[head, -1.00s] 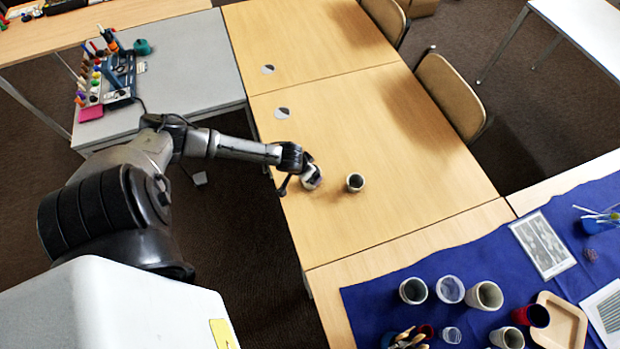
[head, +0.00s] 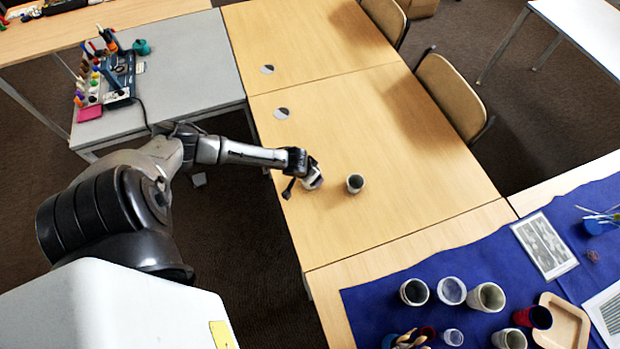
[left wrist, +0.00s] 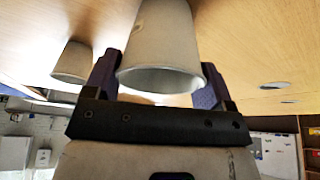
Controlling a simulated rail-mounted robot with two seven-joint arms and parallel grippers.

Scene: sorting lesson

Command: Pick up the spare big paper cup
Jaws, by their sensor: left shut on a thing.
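A pale paper cup (head: 314,181) is at the left edge of the wooden table, in the jaws of my left gripper (head: 305,179). In the left wrist view this cup (left wrist: 160,45) sits between the two fingers, its open rim towards the camera and its base cut off by the frame. My left gripper is shut on it. I cannot tell whether its base touches the table. A second pale cup (head: 355,183) stands upright and apart, just to the right; it also shows in the left wrist view (left wrist: 72,63). My right gripper is not in view.
The wooden table (head: 400,140) is mostly clear, with two small round pieces (head: 281,113) near its left side. A blue cloth (head: 450,290) at lower right carries several cups and a wooden tray (head: 562,325). Chairs (head: 455,95) stand along the far side.

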